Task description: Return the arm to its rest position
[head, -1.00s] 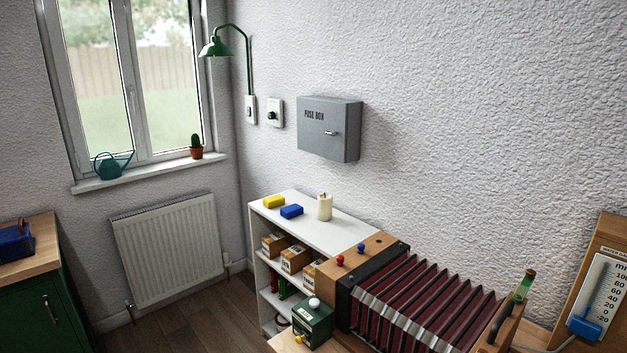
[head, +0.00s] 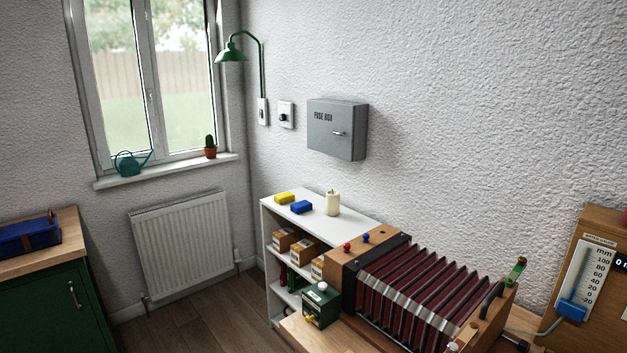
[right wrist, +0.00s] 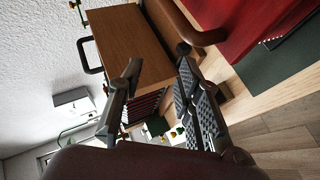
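My right gripper (right wrist: 158,72) shows in the right wrist view. Its two dark fingers are spread apart, with nothing held between them. Beyond the fingers is a wooden box-like body (right wrist: 130,48) with a dark handle (right wrist: 88,56). Dark red pleats show between and behind the fingers. In the head view neither gripper is in the picture. My left gripper is not seen in any view. The head view shows a wooden unit with dark red bellows (head: 408,292) at the lower right.
A white shelf (head: 330,230) stands left of the bellows, with a green box (head: 321,306) in front. A gauge (head: 587,280) stands at far right. A green cabinet (head: 45,310) is at lower left. Open floor (head: 205,312) lies between cabinet and shelf.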

